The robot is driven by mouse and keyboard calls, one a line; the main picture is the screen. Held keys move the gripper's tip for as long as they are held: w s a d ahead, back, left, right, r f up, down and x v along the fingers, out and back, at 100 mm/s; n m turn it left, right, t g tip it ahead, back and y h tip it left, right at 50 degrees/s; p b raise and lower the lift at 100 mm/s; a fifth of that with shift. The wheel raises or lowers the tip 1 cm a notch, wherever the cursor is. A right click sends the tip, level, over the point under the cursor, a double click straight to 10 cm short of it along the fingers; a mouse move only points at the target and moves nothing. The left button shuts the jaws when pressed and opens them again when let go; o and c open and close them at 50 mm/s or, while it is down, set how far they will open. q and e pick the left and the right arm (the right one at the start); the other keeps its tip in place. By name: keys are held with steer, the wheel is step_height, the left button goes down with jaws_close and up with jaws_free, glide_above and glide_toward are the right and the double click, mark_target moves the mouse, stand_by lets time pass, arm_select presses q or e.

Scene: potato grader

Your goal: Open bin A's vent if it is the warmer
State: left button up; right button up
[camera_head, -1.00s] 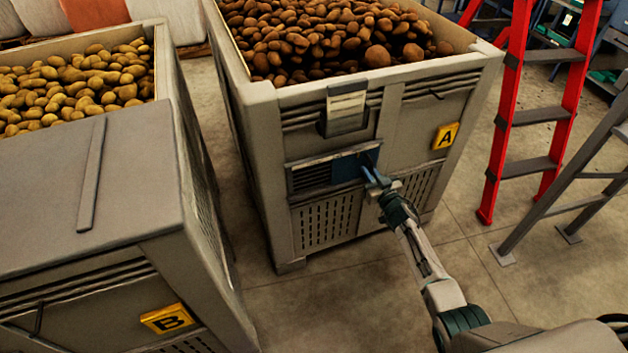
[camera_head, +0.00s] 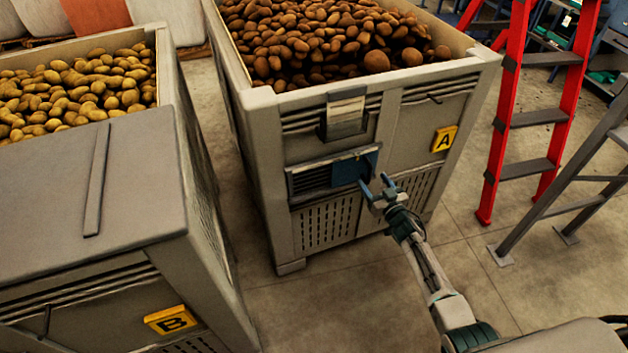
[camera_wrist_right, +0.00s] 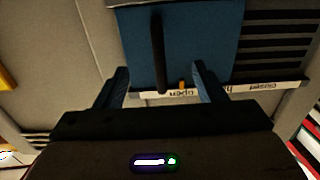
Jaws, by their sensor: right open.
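Bin A (camera_head: 408,82), with a yellow letter plate (camera_head: 444,139), stands in the middle. Its front vent (camera_head: 309,181) shows dark slats at the left, with a blue sliding cover (camera_head: 349,170) at the right end. In the right wrist view the cover (camera_wrist_right: 205,40) has a dark upright handle (camera_wrist_right: 158,50). An orange mark (camera_wrist_right: 182,86) on the cover's edge sits by the word OPEN on a white strip (camera_wrist_right: 235,90). My right gripper (camera_head: 376,181) is open and empty, just in front of the cover, its fingers either side of the handle in view. My left gripper is out of view.
Bin B (camera_head: 140,185), with its plate (camera_head: 170,320), stands at the left, full of potatoes. A pale card (camera_head: 345,110) on bin A is unreadable. A red ladder (camera_head: 508,100) and grey metal frame (camera_head: 560,190) stand at the right. The floor between is clear.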

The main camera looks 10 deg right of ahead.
arm_select(q)
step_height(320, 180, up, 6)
steer(key=p, duration=0.6)
arm_select(e)
steer(key=s+d, duration=0.3)
steer(key=s, duration=1.6)
steer(key=shift+d, duration=0.15)
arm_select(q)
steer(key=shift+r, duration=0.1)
